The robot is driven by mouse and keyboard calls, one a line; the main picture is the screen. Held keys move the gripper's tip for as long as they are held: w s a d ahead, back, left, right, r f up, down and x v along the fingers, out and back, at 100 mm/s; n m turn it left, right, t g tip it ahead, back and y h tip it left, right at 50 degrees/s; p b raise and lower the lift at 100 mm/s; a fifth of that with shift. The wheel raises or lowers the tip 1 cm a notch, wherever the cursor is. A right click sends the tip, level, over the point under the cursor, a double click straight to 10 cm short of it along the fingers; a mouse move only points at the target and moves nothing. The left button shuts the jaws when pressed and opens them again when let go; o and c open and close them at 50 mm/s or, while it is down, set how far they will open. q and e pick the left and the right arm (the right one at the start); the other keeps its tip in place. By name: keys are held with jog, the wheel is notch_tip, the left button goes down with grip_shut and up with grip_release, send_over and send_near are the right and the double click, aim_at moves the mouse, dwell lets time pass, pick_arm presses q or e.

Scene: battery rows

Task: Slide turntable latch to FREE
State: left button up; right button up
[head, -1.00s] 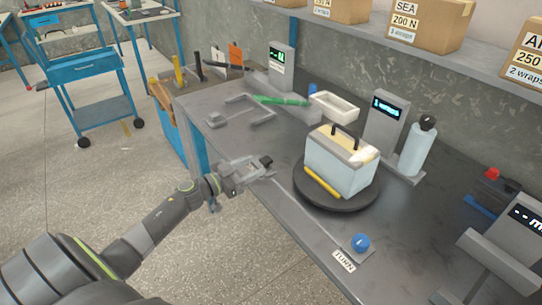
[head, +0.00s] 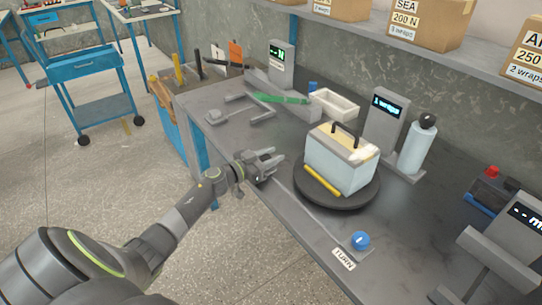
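The round dark turntable (head: 300,190) lies on the grey bench, with a pale battery box (head: 338,166) with black handles standing on it. A yellow bar (head: 322,181) lies along the box's near lower edge. A blue knob (head: 360,241) sits on a small grey plate at the bench's front edge, beside a label reading "TURN" (head: 343,259). I cannot tell the latch's setting from here. My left gripper (head: 277,161) is over the bench's front edge, left of the turntable, with its fingers apart and nothing between them. My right gripper is not in view.
Behind the turntable stand a display post (head: 385,119), a white bottle (head: 417,147) and a white tray (head: 335,104). A green strap (head: 280,98) lies further left. A red-and-blue device (head: 489,190) is at right. The bench front between turntable and knob is clear.

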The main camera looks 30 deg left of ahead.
pick_arm(q)
grip_shut()
jog(key=shift+w+a+b, duration=0.25)
jog(key=shift+w+a, duration=0.05)
jog(key=shift+a, duration=0.45)
jog(key=shift+w+a+b, duration=0.3)
jog(key=shift+a, duration=0.45)
jog(key=shift+w+a+b, duration=0.25)
jog(key=shift+w+a, duration=0.05)
jog(key=shift+a, duration=0.45)
jog(key=shift+o, duration=2.3)
grip_release()
jog(key=shift+s, duration=0.1)
jog(key=v, duration=1.7)
jog(key=shift+b, duration=0.45)
jog(key=shift+s+a+f, duration=0.1)
jog(key=shift+a, duration=0.05)
